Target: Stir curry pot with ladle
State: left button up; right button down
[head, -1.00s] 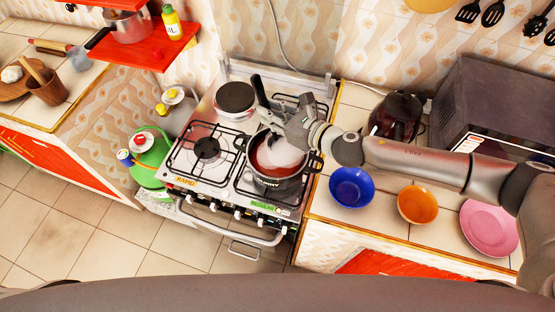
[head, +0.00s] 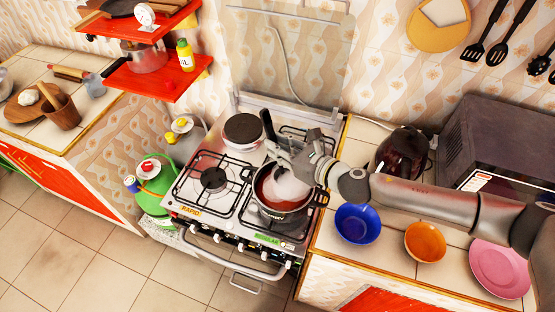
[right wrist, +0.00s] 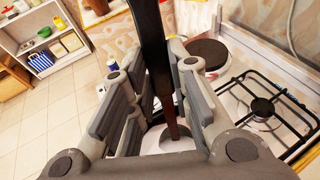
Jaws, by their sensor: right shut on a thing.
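The curry pot (head: 264,204) is a dark metal pot with reddish-brown curry on the front right burner of the stove. The ladle's dark handle (head: 267,124) rises steeply from above the pot. In the right wrist view the handle (right wrist: 151,45) runs down between the fingers, turning brown lower down. My right gripper (head: 288,158) is over the pot, shut on the ladle handle. A pale patch (head: 287,187) shows in the pot below the gripper; I cannot tell exactly what it is. The ladle's bowl is not clearly visible. My left gripper is out of view.
The stove (head: 205,150) has a dark round plate (head: 243,129) at back left. A blue bowl (head: 357,223), orange bowl (head: 425,241) and pink plate (head: 499,268) are on the right counter, below my arm. A dark round pot (head: 402,150) and microwave (head: 500,150) stand behind.

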notch_tip(320, 180, up, 12)
dwell(1.1)
